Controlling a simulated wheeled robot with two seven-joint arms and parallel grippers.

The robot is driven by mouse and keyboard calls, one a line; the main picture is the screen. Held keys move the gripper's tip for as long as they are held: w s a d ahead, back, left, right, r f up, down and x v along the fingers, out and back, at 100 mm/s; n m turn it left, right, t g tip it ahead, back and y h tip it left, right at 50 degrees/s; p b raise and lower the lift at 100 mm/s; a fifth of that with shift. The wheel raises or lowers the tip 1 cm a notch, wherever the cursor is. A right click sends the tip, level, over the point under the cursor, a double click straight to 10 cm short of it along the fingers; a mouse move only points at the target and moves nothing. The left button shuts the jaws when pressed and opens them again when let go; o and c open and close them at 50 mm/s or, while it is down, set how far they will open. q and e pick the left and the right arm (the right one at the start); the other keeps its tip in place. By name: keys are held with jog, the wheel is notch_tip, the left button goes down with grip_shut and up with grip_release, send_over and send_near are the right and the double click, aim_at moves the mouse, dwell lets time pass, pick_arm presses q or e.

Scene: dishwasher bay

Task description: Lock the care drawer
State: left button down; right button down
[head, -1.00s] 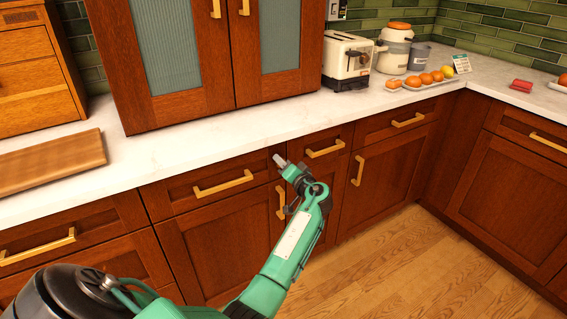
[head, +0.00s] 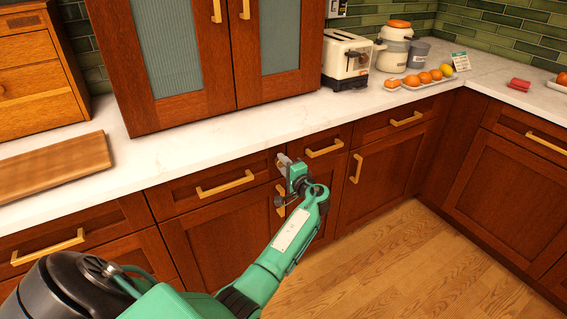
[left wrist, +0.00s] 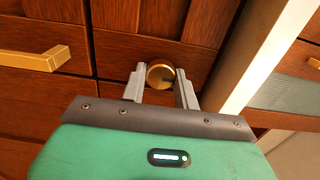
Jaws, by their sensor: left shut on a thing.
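A round brass knob (left wrist: 160,76) sits on the dark wood drawer fronts in the left wrist view. My left gripper (left wrist: 160,88) has one finger on each side of it and is shut on it. In the head view my left gripper (head: 283,162) is at the right end of a drawer (head: 180,196) with a brass bar handle (head: 225,184), just under the counter. The gripper hides the knob there. This drawer looks closed. No label shows which drawer is the care drawer. My right gripper is not in view.
The white counter (head: 200,137) overhangs the drawers. A glazed cabinet (head: 175,60) and a cutting board (head: 50,168) stand or lie on it. Beside the gripper is a narrower drawer with a handle (head: 325,149). The wood floor (head: 400,270) at the right is clear.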

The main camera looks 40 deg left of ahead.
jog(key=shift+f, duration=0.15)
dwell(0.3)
pick_arm(q)
jog(key=c, duration=1.1)
grip_release()
jog(key=v, duration=1.3)
jog(key=shift+s+d+f+b, duration=0.1)
jog(key=shift+s+d+b, duration=0.05)
jog(key=shift+d+b, duration=0.25)
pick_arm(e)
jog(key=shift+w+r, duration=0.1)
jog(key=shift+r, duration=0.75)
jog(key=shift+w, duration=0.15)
